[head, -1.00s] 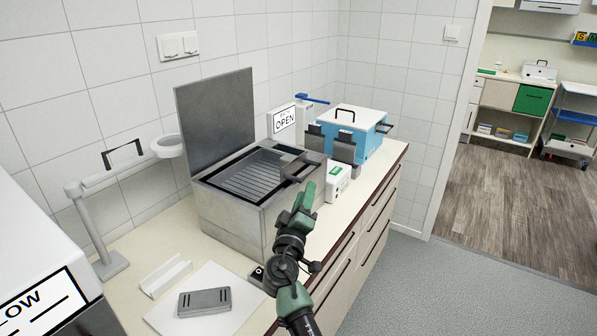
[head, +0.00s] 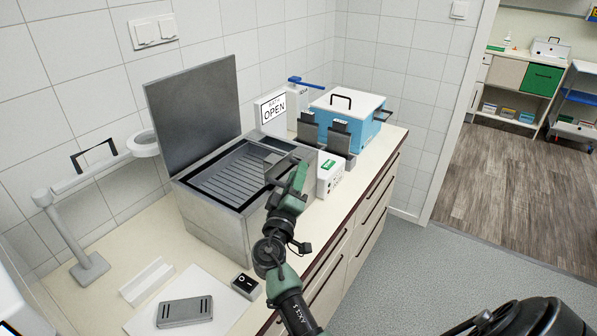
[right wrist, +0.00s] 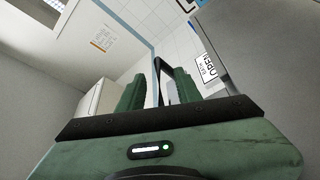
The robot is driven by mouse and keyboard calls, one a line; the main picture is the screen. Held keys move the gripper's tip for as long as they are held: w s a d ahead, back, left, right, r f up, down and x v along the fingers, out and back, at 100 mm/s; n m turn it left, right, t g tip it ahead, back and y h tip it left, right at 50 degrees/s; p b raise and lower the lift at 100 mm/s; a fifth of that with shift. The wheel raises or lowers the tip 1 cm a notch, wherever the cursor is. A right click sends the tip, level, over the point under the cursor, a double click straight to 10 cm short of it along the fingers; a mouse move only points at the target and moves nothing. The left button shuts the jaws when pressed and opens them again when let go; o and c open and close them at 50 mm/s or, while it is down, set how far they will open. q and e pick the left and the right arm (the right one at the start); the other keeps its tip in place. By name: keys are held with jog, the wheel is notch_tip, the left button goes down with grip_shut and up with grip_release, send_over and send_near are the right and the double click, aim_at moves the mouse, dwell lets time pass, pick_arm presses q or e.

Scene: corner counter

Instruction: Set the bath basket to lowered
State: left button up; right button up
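The bath (head: 215,222) is a grey metal box on the counter with its lid (head: 197,112) standing open. The slatted basket (head: 232,180) lies inside, below the rim. A dark grey handle-like part (head: 283,166) is at its right end, partly hidden by my gripper. My right gripper (head: 299,178), green, is at the bath's front right corner beside this part. In the right wrist view its two fingers (right wrist: 157,93) stand apart, with a thin black loop (right wrist: 163,72) showing between and beyond them. I cannot tell whether they touch it. My left gripper is not in view.
An OPEN sign (head: 272,109) stands behind the bath. A white box with a green label (head: 330,174), dark upright holders (head: 337,138) and a blue container (head: 352,120) stand to the right. A black switch box (head: 245,285) and grey block (head: 185,312) are in front.

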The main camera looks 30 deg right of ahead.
jog(key=shift+a, duration=0.1)
grip_shut()
jog(key=shift+r, duration=0.1)
dwell(1.1)
